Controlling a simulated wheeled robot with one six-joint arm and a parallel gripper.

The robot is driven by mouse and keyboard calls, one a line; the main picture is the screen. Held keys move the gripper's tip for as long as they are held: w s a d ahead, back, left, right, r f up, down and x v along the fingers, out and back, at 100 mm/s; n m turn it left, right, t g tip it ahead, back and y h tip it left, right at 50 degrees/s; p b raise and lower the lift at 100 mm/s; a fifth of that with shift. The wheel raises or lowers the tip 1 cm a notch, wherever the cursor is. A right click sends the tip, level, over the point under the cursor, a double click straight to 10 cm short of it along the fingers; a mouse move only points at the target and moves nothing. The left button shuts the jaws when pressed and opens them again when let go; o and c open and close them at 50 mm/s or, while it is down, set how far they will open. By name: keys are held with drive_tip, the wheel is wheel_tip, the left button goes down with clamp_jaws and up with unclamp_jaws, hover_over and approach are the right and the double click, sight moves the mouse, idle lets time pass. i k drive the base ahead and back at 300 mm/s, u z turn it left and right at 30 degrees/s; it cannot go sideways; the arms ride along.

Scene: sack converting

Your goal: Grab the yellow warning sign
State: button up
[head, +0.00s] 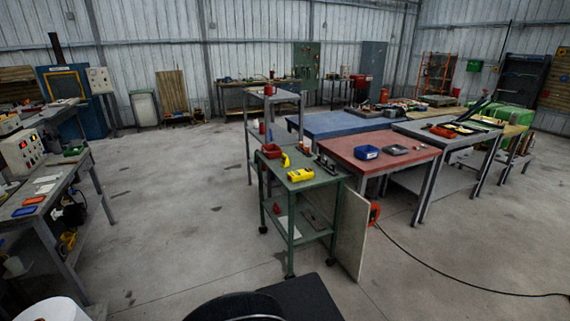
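Two yellow things are on the top of the green wheeled cart (322,181) near the middle of the view. One is a small upright yellow piece (285,160) beside a red bin; it may be the warning sign, but it is too small to read. The other is a yellow block-like item (301,175) with dark marks, lying nearer the cart's front edge. I cannot tell for sure which is the sign. My gripper is not in view.
A red bin (271,151) and dark tools share the cart top. A pale board (352,232) leans at its right side. A red-topped table (385,139) with a blue bin (366,152) stands right. A cable (450,279) crosses the floor. Open floor (180,200) lies left.

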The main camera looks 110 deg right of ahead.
sight(284, 162)
drive_tip(key=z, duration=3.7)
drive_tip(key=k, duration=0.3)
drive_tip(key=z, duration=0.3)
drive_tip(key=i, duration=1.9)
drive_tip(key=u, duration=0.85)
drive_tip(key=i, duration=1.05)
drive_tip(key=u, duration=0.55)
